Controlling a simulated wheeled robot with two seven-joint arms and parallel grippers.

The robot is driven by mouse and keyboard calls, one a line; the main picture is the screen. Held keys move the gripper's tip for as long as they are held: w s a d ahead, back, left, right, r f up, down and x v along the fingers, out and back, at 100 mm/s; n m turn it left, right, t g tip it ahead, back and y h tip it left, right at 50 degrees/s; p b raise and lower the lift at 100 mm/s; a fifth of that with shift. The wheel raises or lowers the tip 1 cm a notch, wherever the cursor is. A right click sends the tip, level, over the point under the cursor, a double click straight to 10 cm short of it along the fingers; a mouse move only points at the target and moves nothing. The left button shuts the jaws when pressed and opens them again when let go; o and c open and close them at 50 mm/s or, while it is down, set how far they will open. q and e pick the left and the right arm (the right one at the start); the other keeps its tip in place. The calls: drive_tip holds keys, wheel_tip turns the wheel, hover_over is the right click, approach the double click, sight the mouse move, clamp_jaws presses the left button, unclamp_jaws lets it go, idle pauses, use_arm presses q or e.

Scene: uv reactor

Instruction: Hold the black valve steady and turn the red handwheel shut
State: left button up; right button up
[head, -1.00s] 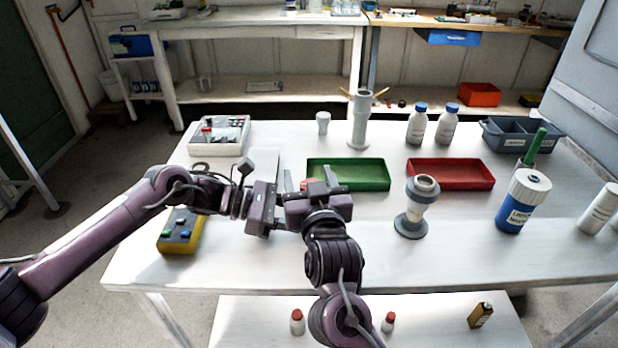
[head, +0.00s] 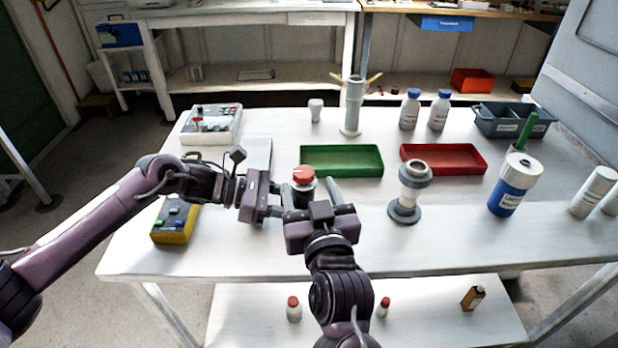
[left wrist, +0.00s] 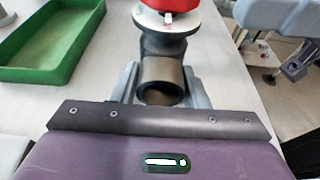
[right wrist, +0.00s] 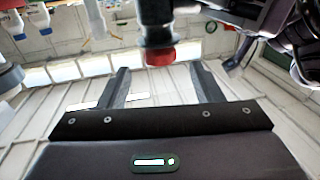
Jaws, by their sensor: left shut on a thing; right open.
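The black valve (left wrist: 163,80) stands above the white table, its round open port facing the left wrist camera. My left gripper (head: 281,208) is shut on the valve body, coming from the left. The red handwheel (head: 303,173) sits on top of the valve, above a pale disc seen in the left wrist view. My right gripper (head: 308,192) is open on the near side of the valve, with its fingers pointing toward the handwheel. In the right wrist view the handwheel (right wrist: 160,55) appears upside down between the fingertips, apparently just beyond them. No contact is visible there.
A green tray (head: 341,174) and a red tray (head: 444,172) lie behind and to the right. A grey flanged pipe piece (head: 405,212) and a blue-white canister (head: 507,200) stand at right. A yellow control box (head: 172,238) lies beside my left arm.

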use_arm(q)
drive_tip(key=o, duration=0.9)
drive_tip(key=shift+c, duration=0.2)
drive_tip(key=shift+a, duration=0.1)
